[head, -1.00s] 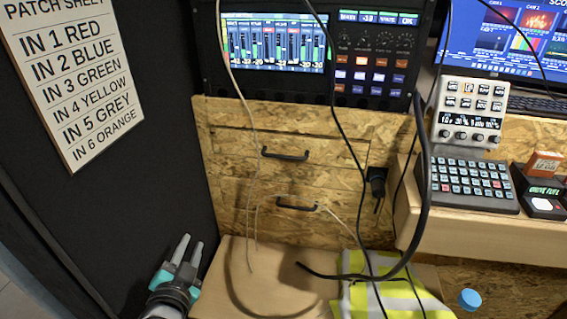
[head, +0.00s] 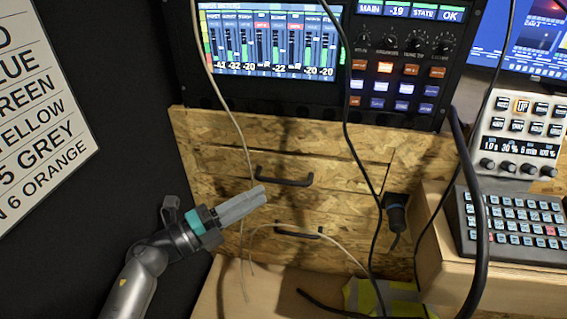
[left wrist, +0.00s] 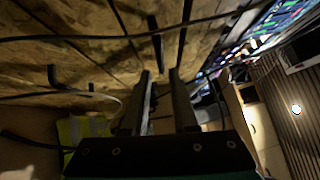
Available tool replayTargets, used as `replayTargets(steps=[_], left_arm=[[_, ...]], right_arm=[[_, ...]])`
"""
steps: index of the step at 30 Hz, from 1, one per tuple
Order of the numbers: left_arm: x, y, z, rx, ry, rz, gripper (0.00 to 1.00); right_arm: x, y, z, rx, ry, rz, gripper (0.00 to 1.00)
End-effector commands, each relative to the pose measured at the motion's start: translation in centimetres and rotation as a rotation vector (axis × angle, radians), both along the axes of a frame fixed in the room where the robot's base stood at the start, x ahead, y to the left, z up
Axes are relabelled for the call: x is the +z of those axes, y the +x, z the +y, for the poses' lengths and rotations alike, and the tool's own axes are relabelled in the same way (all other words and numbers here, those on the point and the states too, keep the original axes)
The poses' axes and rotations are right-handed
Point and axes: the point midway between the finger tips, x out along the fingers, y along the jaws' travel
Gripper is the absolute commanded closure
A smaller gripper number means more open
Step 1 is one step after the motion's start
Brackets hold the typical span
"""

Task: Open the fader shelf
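Two wooden drawer fronts lie closed in the chipboard panel (head: 330,140) below the mixer screen; I cannot tell which is the fader shelf. The upper one has a black bar handle (head: 284,177), the lower one another black handle (head: 298,232). My left gripper (head: 262,196) is just left of and below the upper handle, apart from it, pointing right. In the left wrist view, the fingers of my left gripper (left wrist: 161,75) are apart and empty, with the upper handle (left wrist: 156,40) beyond the tips and the lower handle (left wrist: 53,77) farther left. My right gripper is not in view.
A thin pale cable (head: 228,110) and a thick black cable (head: 480,210) hang across the front. A black plug (head: 396,213) sits right of the drawers. A yellow-grey vest (head: 390,298) lies below. A desk with a keypad (head: 510,222) stands at right.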

Motion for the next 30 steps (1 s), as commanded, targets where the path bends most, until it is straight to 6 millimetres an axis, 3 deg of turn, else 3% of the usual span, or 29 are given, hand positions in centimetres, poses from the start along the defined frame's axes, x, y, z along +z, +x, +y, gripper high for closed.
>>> replayTargets(steps=[5, 16, 29, 30], left_arm=[[0.1, 0.6, -1.0, -0.005, 0.000, -0.002, 0.73], [0.8, 3.5, -5.4, -0.003, -0.001, -0.002, 0.73], [0.9, 4.1, -6.3, -0.002, 0.000, 0.000, 0.73], [0.9, 4.1, -6.3, -0.002, 0.000, 0.000, 0.77]], right_arm=[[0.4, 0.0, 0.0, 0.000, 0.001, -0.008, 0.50], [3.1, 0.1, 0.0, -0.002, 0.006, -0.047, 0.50], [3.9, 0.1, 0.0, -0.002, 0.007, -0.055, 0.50], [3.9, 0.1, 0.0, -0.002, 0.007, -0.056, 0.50]])
